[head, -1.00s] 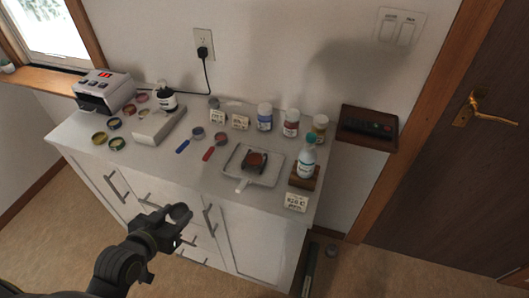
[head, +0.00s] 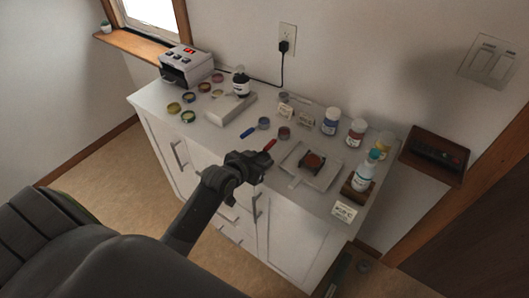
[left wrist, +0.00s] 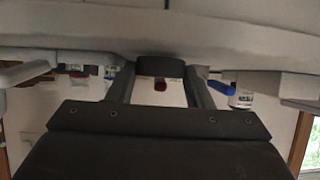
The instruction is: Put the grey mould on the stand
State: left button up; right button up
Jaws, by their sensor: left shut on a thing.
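My left gripper (head: 262,158) is shut on a small dark grey round piece, which looks like the grey mould (left wrist: 160,66). In the left wrist view the piece sits between both fingers. In the head view the gripper is above the front of the white worktop, left of a pale tray (head: 294,183), and mostly hides the piece. A small dark stand (head: 311,168) with a brownish-orange top is in the tray; I cannot tell whether that top is a separate thing. My right gripper is not in view.
Red-handled (head: 270,145) and blue-handled (head: 249,132) scoops lie by the gripper. Jars (head: 331,121) line the back; a bottle (head: 364,177) stands right of the tray. A small oven (head: 187,67), coloured discs (head: 174,107) and a white block (head: 231,109) are at the left.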

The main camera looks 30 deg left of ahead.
aim_at(265, 157)
pick_arm(q)
jog(key=w, duration=0.3)
jog(key=shift+d+r, duration=0.1)
jog(key=shift+d, duration=0.05)
jog(key=shift+p, duration=0.5)
jog(key=shift+f, duration=0.2)
jog(key=shift+s, duration=0.1)
jog(key=shift+f, duration=0.2)
jog(key=o, duration=0.9)
jog(key=shift+o, duration=0.2)
